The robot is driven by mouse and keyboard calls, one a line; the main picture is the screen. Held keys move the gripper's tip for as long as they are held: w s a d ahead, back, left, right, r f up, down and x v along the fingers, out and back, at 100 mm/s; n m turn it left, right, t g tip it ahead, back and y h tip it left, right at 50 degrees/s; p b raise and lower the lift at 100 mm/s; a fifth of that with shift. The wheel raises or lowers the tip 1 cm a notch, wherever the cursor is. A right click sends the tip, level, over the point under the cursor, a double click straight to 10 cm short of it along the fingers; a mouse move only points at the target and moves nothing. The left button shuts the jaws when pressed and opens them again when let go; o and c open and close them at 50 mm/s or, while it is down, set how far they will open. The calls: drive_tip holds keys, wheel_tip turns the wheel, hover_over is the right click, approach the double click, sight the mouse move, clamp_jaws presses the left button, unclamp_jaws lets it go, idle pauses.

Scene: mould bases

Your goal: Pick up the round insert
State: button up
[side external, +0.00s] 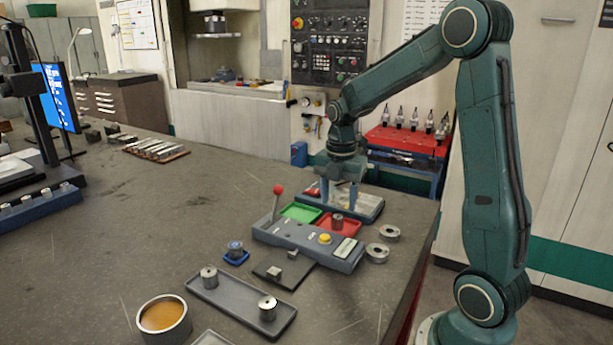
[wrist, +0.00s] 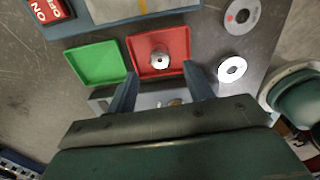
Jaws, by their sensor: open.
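A small round metal insert (side external: 337,222) with a centre hole stands upright in the red tray (side external: 352,225). In the wrist view the insert (wrist: 159,58) is near the middle of the red tray (wrist: 176,40). My gripper (side external: 338,207) is over the tray area, fingers pointing down. In the wrist view my gripper (wrist: 160,72) is open, with its fingertips apart to the left and right of the insert. Nothing is held between them. The exact height of the fingertips over the tray is hard to tell.
A green tray (side external: 299,212) adjoins the red one. A grey control box (side external: 300,240) with a red-knobbed lever and yellow button is in front. Two metal rings (side external: 389,233) (side external: 377,253) lie to the right. A grey tray (side external: 240,300) holds two round metal pieces.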

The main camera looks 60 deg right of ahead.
sight(338, 217)
drive_tip(key=shift+f, duration=2.35)
drive_tip(key=shift+c, duration=0.4)
clamp_jaws()
